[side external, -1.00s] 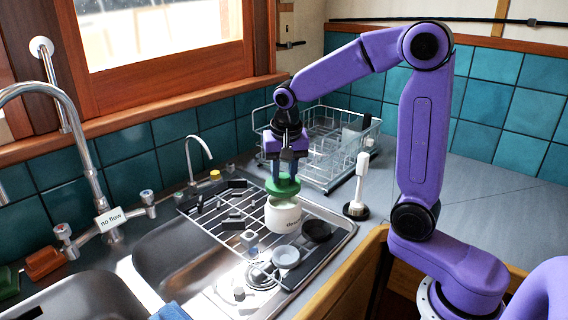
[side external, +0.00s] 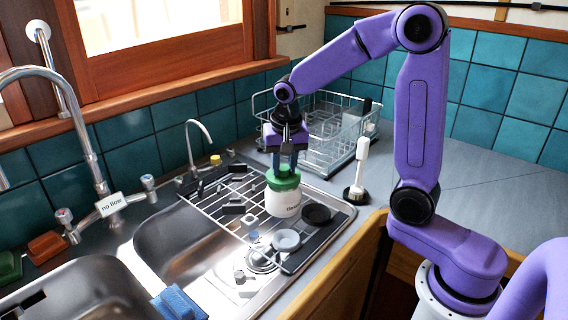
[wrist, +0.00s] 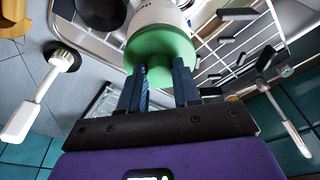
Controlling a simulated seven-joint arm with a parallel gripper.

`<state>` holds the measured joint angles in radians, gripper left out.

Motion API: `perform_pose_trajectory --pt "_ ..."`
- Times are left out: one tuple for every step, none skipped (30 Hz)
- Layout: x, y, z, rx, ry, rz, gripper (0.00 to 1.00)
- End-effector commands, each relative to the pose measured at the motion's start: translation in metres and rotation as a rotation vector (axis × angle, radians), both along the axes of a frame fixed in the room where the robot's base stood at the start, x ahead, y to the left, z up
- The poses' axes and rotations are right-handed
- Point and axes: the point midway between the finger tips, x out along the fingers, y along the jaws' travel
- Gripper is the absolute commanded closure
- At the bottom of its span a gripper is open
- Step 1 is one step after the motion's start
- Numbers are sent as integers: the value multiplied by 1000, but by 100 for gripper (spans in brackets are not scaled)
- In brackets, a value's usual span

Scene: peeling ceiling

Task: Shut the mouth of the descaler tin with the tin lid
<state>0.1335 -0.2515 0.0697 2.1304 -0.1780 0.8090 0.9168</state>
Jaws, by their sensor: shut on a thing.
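The descaler tin (side external: 283,205) is a white round tin with dark lettering, upright on the rack over the drainer. It also shows in the wrist view (wrist: 158,14). The green tin lid (side external: 283,180) sits at the tin's top and covers its mouth from view; it shows in the wrist view too (wrist: 160,48). The lid looks level and touching the tin, but I cannot tell whether it is fully seated. My gripper (side external: 285,165) points down over the tin, its dark blue fingers shut on the lid's raised grip. The fingers also show in the wrist view (wrist: 160,85).
A grey cup (side external: 286,240) and a black cup (side external: 316,214) stand in front of the tin. A white-handled brush (side external: 359,175) stands right on the counter. A wire dish basket (side external: 335,125) is behind. A small tap (side external: 190,150) rises left. Counter at right is clear.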

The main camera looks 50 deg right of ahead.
Motion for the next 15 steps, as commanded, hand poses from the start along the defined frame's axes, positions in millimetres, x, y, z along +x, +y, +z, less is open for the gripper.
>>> perform_pose_trajectory --pt "0 0 -1 0 0 0 100" --pt "0 0 -1 0 0 0 100" --pt "0 0 -2 -1 1 0 100" --pt "0 0 -2 -1 1 0 100" --pt "0 0 -3 0 1 0 100" --pt "0 0 -3 0 1 0 100" --pt "0 0 -4 0 1 0 100" --pt "0 0 -5 0 1 0 100" --pt "0 0 -6 -1 1 0 100" --pt "0 0 -6 -1 1 0 100" --pt "0 0 -7 -1 1 0 100" --pt "0 0 -8 -1 1 1 100" --pt "0 0 -9 -1 1 1 100" --pt "0 0 -9 -1 1 1 100" --pt "0 0 -10 -1 2 1 100"
